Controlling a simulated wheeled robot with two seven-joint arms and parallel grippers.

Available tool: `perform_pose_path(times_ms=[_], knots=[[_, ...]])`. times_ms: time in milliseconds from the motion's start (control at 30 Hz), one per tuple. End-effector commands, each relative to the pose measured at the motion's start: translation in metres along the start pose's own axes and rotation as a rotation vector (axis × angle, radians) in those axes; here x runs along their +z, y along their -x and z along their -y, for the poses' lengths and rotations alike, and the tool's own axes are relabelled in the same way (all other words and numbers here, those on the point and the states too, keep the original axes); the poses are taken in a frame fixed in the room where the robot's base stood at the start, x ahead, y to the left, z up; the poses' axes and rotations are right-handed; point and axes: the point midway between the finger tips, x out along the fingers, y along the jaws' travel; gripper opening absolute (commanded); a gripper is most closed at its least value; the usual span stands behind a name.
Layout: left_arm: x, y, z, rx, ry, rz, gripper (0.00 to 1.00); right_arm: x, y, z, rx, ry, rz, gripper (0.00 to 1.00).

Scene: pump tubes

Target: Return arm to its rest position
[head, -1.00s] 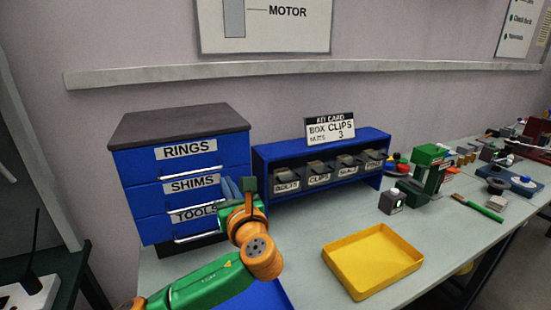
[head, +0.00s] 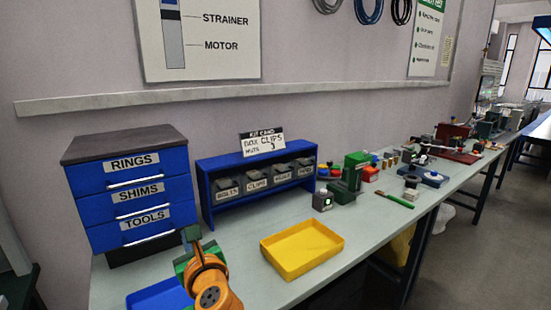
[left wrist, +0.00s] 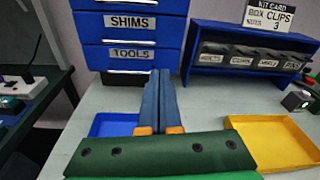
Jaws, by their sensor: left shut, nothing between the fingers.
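My left gripper (head: 191,234) is at the lower left of the head view, on its green and orange arm. In the left wrist view its two blue fingers (left wrist: 160,85) lie together, shut and empty. It is in front of the blue drawer cabinet (head: 130,195), close to the blue tray (head: 150,297); I cannot tell its exact height above the bench. All three drawers, labelled RINGS, SHIMS and TOOLS, look closed. My right gripper is not in view.
A yellow tray (head: 302,250) sits right of the arm and looks empty. A blue bin rack (head: 225,211) with a kit card (head: 262,143) stands behind it. A green device (head: 353,178) and several parts lie farther right. The bench between the rack and yellow tray is clear.

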Motion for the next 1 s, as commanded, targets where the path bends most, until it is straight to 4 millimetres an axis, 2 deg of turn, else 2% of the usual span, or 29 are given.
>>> perform_pose_path(times_ms=[167,333,467,600,700,800,1000], knots=[[-0.044,0.01,-0.006,-0.01,0.165,-0.137,0.0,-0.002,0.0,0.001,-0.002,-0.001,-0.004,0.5],[-0.106,0.033,-0.02,0.031,0.442,-0.344,0.0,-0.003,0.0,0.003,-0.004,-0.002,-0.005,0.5],[-0.16,0.062,-0.04,0.143,0.74,-0.535,0.0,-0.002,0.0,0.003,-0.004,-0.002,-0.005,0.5],[-0.212,0.104,-0.072,0.37,1.104,-0.706,0.0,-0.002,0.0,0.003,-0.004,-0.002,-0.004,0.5],[-0.239,0.134,-0.098,0.571,1.346,-0.77,0.0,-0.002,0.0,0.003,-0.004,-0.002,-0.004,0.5],[-0.257,0.162,-0.123,0.778,1.556,-0.782,0.0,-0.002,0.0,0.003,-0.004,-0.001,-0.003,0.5],[-0.276,0.21,-0.171,1.163,1.886,-0.684,0.0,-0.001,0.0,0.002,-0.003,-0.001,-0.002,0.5]])
